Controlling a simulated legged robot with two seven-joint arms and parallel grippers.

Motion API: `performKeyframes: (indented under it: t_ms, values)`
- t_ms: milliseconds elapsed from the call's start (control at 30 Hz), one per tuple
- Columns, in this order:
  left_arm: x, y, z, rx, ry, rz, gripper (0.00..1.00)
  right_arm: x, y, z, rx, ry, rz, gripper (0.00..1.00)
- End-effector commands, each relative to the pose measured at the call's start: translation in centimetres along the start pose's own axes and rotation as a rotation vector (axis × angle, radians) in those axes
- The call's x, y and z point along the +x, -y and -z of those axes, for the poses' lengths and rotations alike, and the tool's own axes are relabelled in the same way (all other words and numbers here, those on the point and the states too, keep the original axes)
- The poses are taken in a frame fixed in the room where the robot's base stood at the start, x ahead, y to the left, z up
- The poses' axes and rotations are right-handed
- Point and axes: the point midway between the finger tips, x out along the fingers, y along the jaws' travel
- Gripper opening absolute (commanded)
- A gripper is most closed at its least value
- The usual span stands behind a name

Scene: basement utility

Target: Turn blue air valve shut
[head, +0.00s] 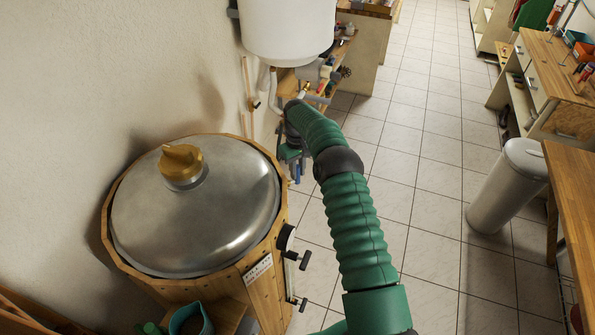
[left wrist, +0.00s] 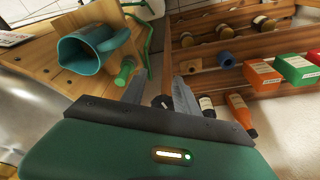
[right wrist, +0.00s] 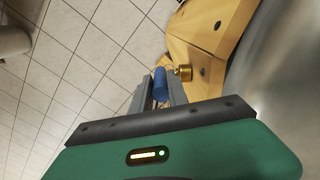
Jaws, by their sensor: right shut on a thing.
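The blue air valve handle (right wrist: 160,86) shows in the right wrist view as a short blue cylinder beside a brass fitting (right wrist: 183,72) on the wooden casing. My right gripper (right wrist: 157,98) is shut on it, one grey finger on each side. In the head view the blue handle (head: 297,172) shows just below my right gripper (head: 291,158), at the far right side of the wooden barrel. The valve's exact angle cannot be told. My left gripper (left wrist: 160,92) shows only in the left wrist view, fingers apart, with nothing clearly between them.
The wooden barrel (head: 272,290) has a domed metal lid (head: 240,215) with a brass knob. A teal jug (left wrist: 92,50) and a rack of bottles are near my left gripper. A white tank (head: 287,25) hangs behind.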

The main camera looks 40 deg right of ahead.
Motion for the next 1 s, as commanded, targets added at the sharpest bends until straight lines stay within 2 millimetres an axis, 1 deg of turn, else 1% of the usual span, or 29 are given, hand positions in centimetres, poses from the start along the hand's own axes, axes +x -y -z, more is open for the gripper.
performKeyframes:
  t_ms: [33,333,367,500,533,867,967,1000]
  values:
    - [0.0,0.0,0.0,0.0,0.0,0.0,0.36,-0.2,0.0,0.3,-0.001,-0.008,-0.002,0.0]
    - [0.0,0.0,0.0,0.0,0.0,0.0,0.36,-0.2,0.1,0.3,-0.001,-0.009,-0.001,0.0]
    - [0.0,0.0,0.0,0.0,0.0,0.0,0.36,-0.3,0.0,0.3,-0.001,-0.01,-0.001,0.21]
    - [0.0,0.0,0.0,0.0,0.0,0.0,0.36,-0.2,0.1,0.2,-0.001,-0.007,-0.001,0.39]
    - [0.0,0.0,0.0,0.0,0.0,0.0,0.36,-0.2,0.0,0.2,-0.001,-0.006,0.0,0.41]
    - [0.2,0.0,0.0,0.0,0.0,0.0,0.36,-0.5,0.0,0.1,0.0,-0.006,-0.001,0.41]
    - [0.9,0.0,-0.2,0.0,0.0,0.0,0.36,-1.6,0.0,0.2,0.0,-0.008,-0.002,0.41]
    - [1.3,0.0,-0.3,0.0,0.0,0.0,0.36,-2.4,0.0,0.2,0.0,-0.008,-0.002,0.41]
